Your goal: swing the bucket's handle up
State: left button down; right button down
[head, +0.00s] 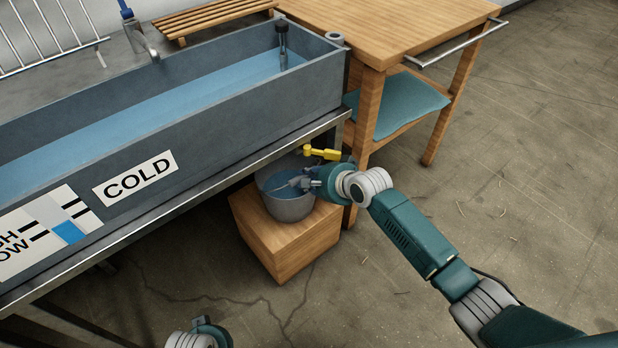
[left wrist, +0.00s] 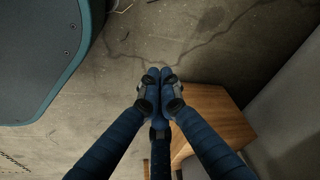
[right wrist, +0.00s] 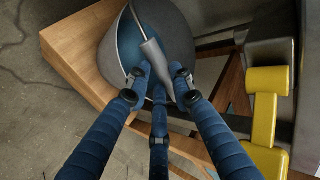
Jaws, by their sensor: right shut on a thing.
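The grey bucket (head: 290,208) stands upright on a wooden box, with blue water inside. In the right wrist view the bucket (right wrist: 180,25) fills the top middle. Its handle, with a grey grip (right wrist: 154,58), slants between the fingers of my right gripper (right wrist: 161,72). My right gripper (head: 303,182) is shut on the handle at the bucket's right side; its fingers partly hide the handle. My left gripper (left wrist: 160,73) is shut and empty, its fingertips together above the floor. Only part of my left wrist shows at the bottom of the head view.
The wooden box (head: 285,248) stands under the edge of the grey COLD trough (head: 180,140). A yellow tap (head: 322,153) sits close above the bucket; it looms right of my fingers in the right wrist view (right wrist: 264,115). A wooden table (head: 400,28) stands behind. The right floor is clear.

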jog(key=shift+w+a+r+p, duration=0.25)
jog(key=shift+r+p, duration=0.1)
jog(key=shift+p, duration=0.3)
jog(key=shift+w+a+r+p, duration=0.3)
jog(key=shift+r+p, duration=0.1)
jog(key=shift+p, duration=0.3)
jog(key=c, duration=1.4)
grip_release()
jog(key=shift+f, duration=0.15)
jog(key=shift+c, duration=0.2)
pick_arm(q)
jog(key=s+f, duration=0.4)
jog(key=f, duration=0.4)
jog(key=shift+s+a+f+g, duration=0.3)
jog(key=shift+s, duration=0.05)
pick_arm(e)
jog(key=shift+d, duration=0.15)
jog(key=v, duration=1.2)
